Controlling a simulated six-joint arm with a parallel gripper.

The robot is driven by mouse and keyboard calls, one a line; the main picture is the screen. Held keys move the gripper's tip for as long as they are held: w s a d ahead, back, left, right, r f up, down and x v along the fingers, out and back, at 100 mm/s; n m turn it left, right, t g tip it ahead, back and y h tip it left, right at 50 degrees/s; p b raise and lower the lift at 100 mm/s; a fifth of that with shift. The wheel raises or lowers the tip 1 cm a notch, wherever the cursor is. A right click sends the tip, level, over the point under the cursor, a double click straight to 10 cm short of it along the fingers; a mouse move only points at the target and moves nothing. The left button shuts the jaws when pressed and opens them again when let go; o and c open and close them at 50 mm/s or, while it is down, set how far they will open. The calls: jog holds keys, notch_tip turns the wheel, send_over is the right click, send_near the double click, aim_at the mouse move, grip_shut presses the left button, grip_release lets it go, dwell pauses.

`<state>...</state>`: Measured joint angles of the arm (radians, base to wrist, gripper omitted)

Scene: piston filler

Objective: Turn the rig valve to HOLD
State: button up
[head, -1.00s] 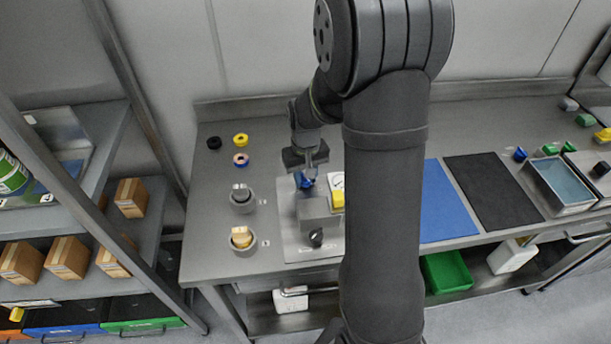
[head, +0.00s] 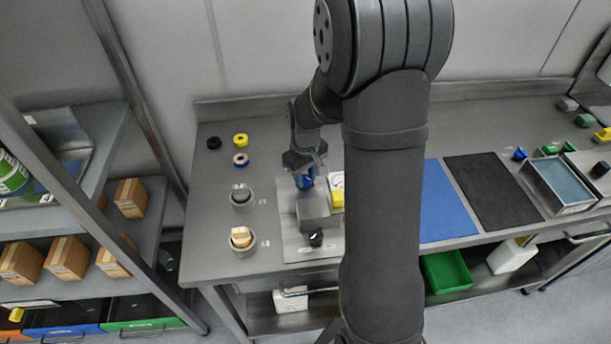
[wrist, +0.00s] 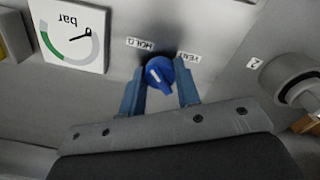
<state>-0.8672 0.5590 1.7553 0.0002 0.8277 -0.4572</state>
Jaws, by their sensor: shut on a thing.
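The rig valve is a blue knob (wrist: 160,74) with a short white mark, on the grey rig. The HOLD label (wrist: 140,44) is up and left of it in the wrist view, and the VENT label (wrist: 189,57) is up and right. The white mark lies on the knob's left part; which label it points to I cannot tell. My gripper (wrist: 160,88) is shut on the knob, with one blue finger on each side. In the head view the knob (head: 305,183) shows partly below my gripper (head: 305,170).
A pressure gauge (wrist: 72,34) stands left of the knob in the wrist view. A yellow part (head: 337,197) and a black knob (head: 316,239) are on the rig. Two round holders (head: 243,199) (head: 240,241) stand left of it. A blue mat (head: 446,203) lies right of my arm.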

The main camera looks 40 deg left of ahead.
aim_at(305, 179)
jog(key=o, duration=1)
notch_tip(305, 179, up, 18)
jog(key=shift+f, duration=0.25)
notch_tip(305, 179, down, 18)
jog(key=shift+r, duration=0.25)
dwell(0.5)
jog(key=shift+r, duration=0.1)
